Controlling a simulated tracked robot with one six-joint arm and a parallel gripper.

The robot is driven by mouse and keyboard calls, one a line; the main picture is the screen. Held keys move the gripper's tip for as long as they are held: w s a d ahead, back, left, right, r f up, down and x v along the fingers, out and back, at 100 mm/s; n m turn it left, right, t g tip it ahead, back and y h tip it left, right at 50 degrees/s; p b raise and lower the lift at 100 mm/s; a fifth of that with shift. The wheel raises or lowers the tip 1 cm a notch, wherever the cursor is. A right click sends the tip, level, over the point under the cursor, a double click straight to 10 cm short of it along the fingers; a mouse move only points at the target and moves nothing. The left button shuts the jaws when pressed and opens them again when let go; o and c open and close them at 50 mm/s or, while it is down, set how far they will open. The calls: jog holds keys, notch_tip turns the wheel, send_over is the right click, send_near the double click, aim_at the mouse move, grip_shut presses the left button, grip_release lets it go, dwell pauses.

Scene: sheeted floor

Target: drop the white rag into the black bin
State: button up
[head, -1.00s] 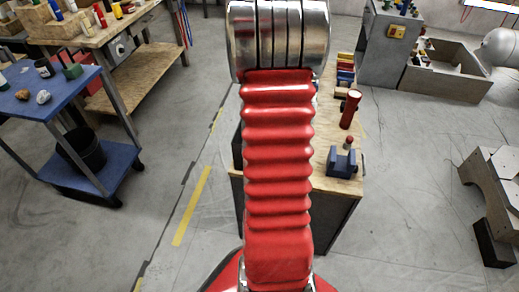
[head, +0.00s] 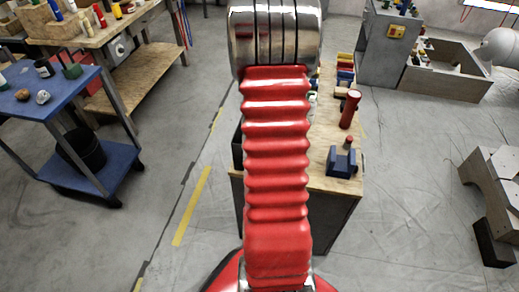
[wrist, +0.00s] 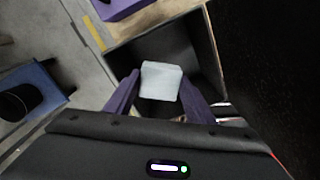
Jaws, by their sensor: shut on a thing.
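The white rag (wrist: 161,81) is in the wrist view, a pale block-like shape between the dark purple fingers of my gripper (wrist: 158,95). The gripper is shut on it and holds it in front of a dark open-fronted space. In the head view my own red arm hides the gripper and the rag. The black bin (head: 81,151) stands upright on the lower shelf of the blue cart at the left. A dark round container on a blue surface (wrist: 19,101), which looks like the same bin, shows at the left of the wrist view, apart from the gripper.
The blue cart (head: 42,92) carries small items on its upper shelf, above the bin. A wooden-topped bench (head: 333,184) with a blue vise stands behind my arm. Open floor with a yellow stripe (head: 191,207) lies between cart and bench.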

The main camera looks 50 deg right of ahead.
jog(key=o, duration=1.2)
jog(key=shift+r, duration=0.15)
notch_tip(320, 180, up, 14)
jog(key=shift+f, duration=0.25)
dwell(0.6)
